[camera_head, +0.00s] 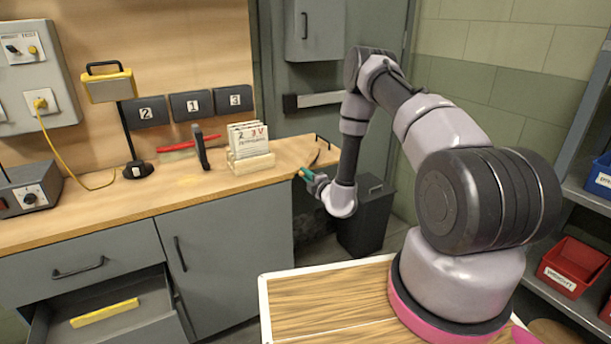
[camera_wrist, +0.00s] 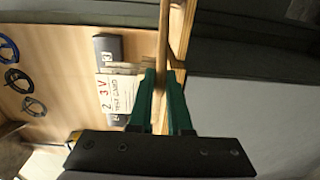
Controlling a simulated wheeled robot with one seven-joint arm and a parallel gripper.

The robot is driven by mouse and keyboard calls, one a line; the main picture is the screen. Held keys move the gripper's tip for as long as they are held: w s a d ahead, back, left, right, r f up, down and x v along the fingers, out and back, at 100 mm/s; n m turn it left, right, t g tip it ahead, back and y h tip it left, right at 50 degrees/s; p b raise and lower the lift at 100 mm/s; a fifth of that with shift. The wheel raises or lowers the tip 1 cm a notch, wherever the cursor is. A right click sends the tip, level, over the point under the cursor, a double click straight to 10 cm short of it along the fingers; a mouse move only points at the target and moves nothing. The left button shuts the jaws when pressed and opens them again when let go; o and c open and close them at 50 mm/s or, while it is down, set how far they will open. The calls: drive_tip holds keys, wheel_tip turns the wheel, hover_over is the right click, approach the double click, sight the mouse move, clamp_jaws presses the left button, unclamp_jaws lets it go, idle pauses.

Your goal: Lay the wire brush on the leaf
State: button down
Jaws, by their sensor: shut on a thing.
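My gripper (camera_head: 304,174) is at the right end of the wooden bench, close to its front edge. In the wrist view its green fingers (camera_wrist: 161,80) are shut on a long thin brown handle, which I take to be the wire brush (camera_wrist: 163,38). The handle runs away from the fingers; its bristles cannot be made out. In the head view only a thin dark piece (camera_head: 316,156) shows just beyond the fingertips. The leaf is not clearly marked off; the bench's right end section (camera_head: 297,150) with a black bar handle may be it.
A wooden rack of test cards (camera_head: 250,160) stands left of my gripper. A red-handled tool (camera_head: 186,147) and a black upright handle (camera_head: 201,147) are farther left. A drawer (camera_head: 105,310) is open below. A dark bin (camera_head: 367,215) stands beside the bench.

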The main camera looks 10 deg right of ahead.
drive_tip(key=shift+f, duration=0.1)
drive_tip(key=c, duration=0.8)
unclamp_jaws()
drive_tip(key=shift+c, duration=0.2)
